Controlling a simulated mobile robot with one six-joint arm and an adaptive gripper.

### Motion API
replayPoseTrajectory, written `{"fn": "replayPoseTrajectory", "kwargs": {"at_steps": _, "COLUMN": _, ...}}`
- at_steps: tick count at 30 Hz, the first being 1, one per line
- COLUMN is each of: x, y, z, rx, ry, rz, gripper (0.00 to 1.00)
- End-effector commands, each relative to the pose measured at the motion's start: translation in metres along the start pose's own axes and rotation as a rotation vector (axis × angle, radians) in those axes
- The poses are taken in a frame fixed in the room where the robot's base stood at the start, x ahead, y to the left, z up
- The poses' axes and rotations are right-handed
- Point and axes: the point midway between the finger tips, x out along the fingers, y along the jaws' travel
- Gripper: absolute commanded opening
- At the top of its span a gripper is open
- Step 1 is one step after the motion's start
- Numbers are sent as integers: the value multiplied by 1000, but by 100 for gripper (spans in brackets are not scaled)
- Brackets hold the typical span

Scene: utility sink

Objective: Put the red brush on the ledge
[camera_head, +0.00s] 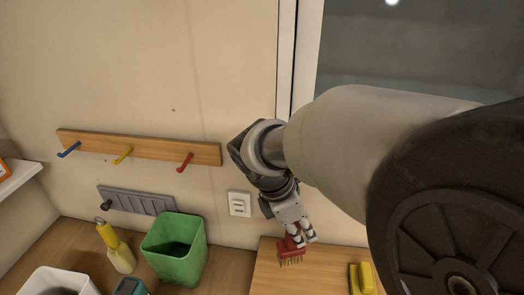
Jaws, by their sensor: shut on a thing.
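The red brush (287,246) has a red body with pale bristles pointing down. My gripper (299,238) is shut on it, reaching down from the upper right. The brush is over the left part of a raised wooden surface (322,277), near the wall; I cannot tell whether the bristles touch it. A white ledge (18,181) juts out at the far left edge with an orange thing on it. Part of the brush is hidden by my fingers.
A yellow brush (362,278) lies on the wooden surface at right. On the lower counter stand a green bin (175,250), a yellow bottle (117,250), a white container (58,281) and a teal thing (131,287). A rail with coloured pegs (140,147) is on the wall.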

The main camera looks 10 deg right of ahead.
Motion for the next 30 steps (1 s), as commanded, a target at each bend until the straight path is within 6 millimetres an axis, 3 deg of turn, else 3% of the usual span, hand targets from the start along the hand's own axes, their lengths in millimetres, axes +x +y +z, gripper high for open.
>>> {"fn": "replayPoseTrajectory", "kwargs": {"at_steps": 5, "x": 10, "y": 0, "z": -4, "rx": 0, "ry": 0, "rz": 1, "gripper": 0}}
{"fn": "replayPoseTrajectory", "kwargs": {"at_steps": 15, "x": 58, "y": 0, "z": -24, "rx": 0, "ry": 0, "rz": -1, "gripper": 0}}
{"fn": "replayPoseTrajectory", "kwargs": {"at_steps": 26, "x": 59, "y": 0, "z": -25, "rx": 1, "ry": 0, "rz": 1, "gripper": 0}}
{"fn": "replayPoseTrajectory", "kwargs": {"at_steps": 27, "x": 60, "y": 0, "z": -25, "rx": 0, "ry": 1, "rz": 1, "gripper": 22}}
{"fn": "replayPoseTrajectory", "kwargs": {"at_steps": 30, "x": 60, "y": 0, "z": -25, "rx": 1, "ry": 1, "rz": 1, "gripper": 28}}
